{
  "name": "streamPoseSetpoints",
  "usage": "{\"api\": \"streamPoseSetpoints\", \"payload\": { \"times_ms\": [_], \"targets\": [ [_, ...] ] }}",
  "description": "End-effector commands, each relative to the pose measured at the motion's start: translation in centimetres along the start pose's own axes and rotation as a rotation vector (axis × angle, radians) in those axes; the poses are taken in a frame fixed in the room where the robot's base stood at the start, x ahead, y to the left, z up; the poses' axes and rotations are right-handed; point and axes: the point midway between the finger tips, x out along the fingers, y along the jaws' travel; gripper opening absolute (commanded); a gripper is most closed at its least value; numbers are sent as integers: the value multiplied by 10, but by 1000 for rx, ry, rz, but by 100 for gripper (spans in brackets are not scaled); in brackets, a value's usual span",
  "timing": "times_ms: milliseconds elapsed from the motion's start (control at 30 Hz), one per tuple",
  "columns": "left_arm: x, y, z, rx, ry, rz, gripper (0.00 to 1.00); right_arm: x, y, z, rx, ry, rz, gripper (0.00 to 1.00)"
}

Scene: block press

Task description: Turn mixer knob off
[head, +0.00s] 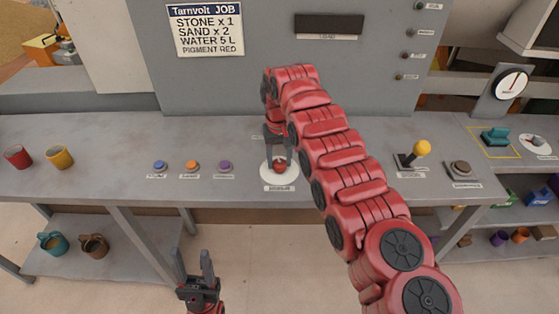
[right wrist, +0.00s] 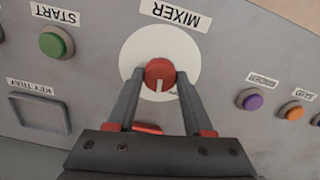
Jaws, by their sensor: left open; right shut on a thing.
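The red mixer knob (head: 280,167) sits on a round white dial (head: 266,175) on the grey counter. My right gripper (head: 280,162) reaches down over it. In the right wrist view the knob (right wrist: 160,72) lies between the two fingers of my right gripper (right wrist: 161,76), which are shut on its sides. The knob's white pointer line faces the bottom of that view, toward small lettering on the dial that is partly hidden by a finger. The MIXER label (right wrist: 175,13) is beside the dial. My left gripper (head: 194,258) is open and empty, low in front of the counter.
Blue (head: 160,166), orange (head: 192,166) and purple (head: 225,167) buttons stand left of the dial. A green START button (right wrist: 52,44) and a key tray (right wrist: 40,113) are nearby. A yellow-topped lever (head: 420,149) stands at right. Red and yellow cups (head: 60,157) are far left.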

Motion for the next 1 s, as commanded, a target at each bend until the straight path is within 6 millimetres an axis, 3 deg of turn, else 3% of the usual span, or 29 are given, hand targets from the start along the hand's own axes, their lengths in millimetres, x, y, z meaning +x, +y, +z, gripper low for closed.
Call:
{"api": "streamPoseSetpoints", "payload": {
  "times_ms": [500,1000],
  "targets": [
    [1,0,0,0,0,0,50,1,0,1,-440,-3,0,0],
    [2,0,0,0,0,0,50,1,0,1,-614,-3,-1,0]
  ]
}}
